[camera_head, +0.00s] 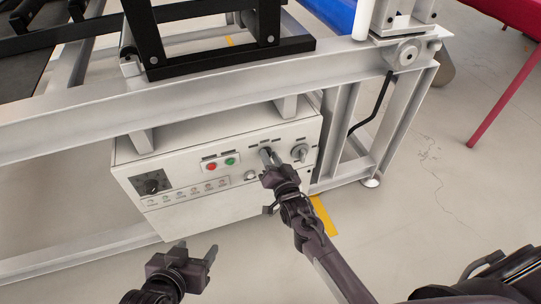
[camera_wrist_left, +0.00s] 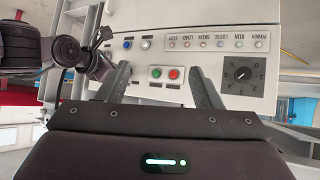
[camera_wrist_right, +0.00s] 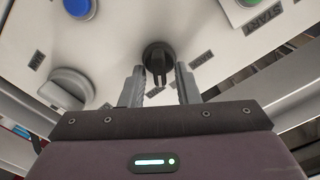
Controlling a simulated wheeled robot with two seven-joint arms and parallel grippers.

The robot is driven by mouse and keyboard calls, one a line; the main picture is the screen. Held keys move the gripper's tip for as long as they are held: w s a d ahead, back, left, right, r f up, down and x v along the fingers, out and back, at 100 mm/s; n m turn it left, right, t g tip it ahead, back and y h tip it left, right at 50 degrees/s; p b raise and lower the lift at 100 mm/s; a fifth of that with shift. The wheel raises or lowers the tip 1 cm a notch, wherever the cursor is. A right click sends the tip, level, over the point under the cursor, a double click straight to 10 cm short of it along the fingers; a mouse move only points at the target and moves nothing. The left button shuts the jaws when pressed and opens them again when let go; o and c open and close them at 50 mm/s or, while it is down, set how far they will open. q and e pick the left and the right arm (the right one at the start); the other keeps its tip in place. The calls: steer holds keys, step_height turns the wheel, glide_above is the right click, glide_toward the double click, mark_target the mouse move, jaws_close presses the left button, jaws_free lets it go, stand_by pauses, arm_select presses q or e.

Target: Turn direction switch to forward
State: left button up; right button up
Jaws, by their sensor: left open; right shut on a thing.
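The white control box (camera_head: 225,150) hangs under the metal frame. A small black switch (camera_wrist_right: 158,53) on its panel sits between the fingertips of my right gripper (camera_wrist_right: 159,76) in the right wrist view. That gripper is shut on the switch. In the head view my right gripper (camera_head: 267,156) reaches the panel's right part and mostly hides the switch.
A grey knob (camera_wrist_right: 70,86), a blue button (camera_wrist_right: 79,6) and a green START button (camera_wrist_right: 250,2) surround the switch. Red (camera_head: 212,167) and green (camera_head: 230,161) buttons and a black dial (camera_head: 152,184) lie further left. A metal beam (camera_head: 200,92) runs above the box.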

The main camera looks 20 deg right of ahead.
arm_select(q)
steer(key=s+a+f+g+y, duration=0.1)
steer(key=s+f+g, duration=0.2)
steer(key=s+f, duration=0.1)
steer(key=shift+s+a+f+p, duration=0.2)
steer(key=shift+s+f+p, duration=0.15)
steer(key=shift+s, duration=0.35)
arm_select(e)
steer(key=shift+d+m, duration=0.1)
steer(key=shift+m, duration=1)
steer(key=o, duration=0.6)
steer(key=shift+s, duration=0.1)
